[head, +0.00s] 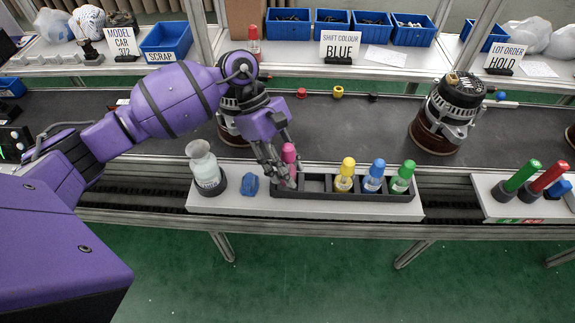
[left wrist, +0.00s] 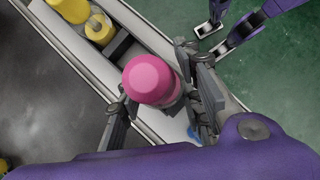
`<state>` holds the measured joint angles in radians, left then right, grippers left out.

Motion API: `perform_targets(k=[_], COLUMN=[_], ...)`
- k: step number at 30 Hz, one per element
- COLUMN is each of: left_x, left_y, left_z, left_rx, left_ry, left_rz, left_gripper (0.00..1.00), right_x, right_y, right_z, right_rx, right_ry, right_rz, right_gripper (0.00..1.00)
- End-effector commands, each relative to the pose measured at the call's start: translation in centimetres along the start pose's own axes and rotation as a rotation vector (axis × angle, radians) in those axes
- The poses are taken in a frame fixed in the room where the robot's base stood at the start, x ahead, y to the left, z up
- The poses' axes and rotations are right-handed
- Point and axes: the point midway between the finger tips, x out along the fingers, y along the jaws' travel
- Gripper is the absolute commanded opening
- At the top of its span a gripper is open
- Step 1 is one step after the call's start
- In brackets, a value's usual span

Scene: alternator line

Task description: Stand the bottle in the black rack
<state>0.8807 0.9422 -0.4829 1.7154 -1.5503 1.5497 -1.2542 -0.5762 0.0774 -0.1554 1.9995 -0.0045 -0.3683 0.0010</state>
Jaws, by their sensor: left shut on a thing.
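A pink-capped bottle (head: 289,155) is upright between the fingers of my left gripper (head: 284,172), which is shut on it. The bottle is at the left end of the black rack (head: 330,195); I cannot tell whether its base rests in the end compartment. In the left wrist view the round pink cap (left wrist: 148,78) hides the bottle's body and base. A yellow-capped bottle (head: 344,175), a blue-capped one (head: 374,176) and a green-capped one (head: 403,177) stand in the rack, right of an empty compartment. My right gripper (left wrist: 213,32) shows open and empty in the left wrist view.
A clear flask (head: 204,166) in a dark holder and a blue object (head: 250,186) stand left of the rack on the pale shelf. Alternators (head: 447,112) sit on the dark belt behind. Green and red markers (head: 543,182) are at the right. A sign reads "SHIFT COLOUR BLUE" (head: 340,45).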

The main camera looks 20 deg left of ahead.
Motion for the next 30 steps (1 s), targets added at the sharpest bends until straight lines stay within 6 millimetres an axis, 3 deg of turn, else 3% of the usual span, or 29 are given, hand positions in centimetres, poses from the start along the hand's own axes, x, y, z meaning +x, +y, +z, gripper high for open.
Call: perform_targets(k=[30], left_x=[-0.05], left_y=[0.06], left_z=[0.03], left_rx=[0.001], left_ry=[0.0], left_rz=[0.001], left_gripper=[0.05], right_x=[0.46], right_y=[-0.11], right_z=[-0.04], right_rx=[-0.002], right_ry=[0.004], right_rz=[-0.003], right_gripper=[0.4])
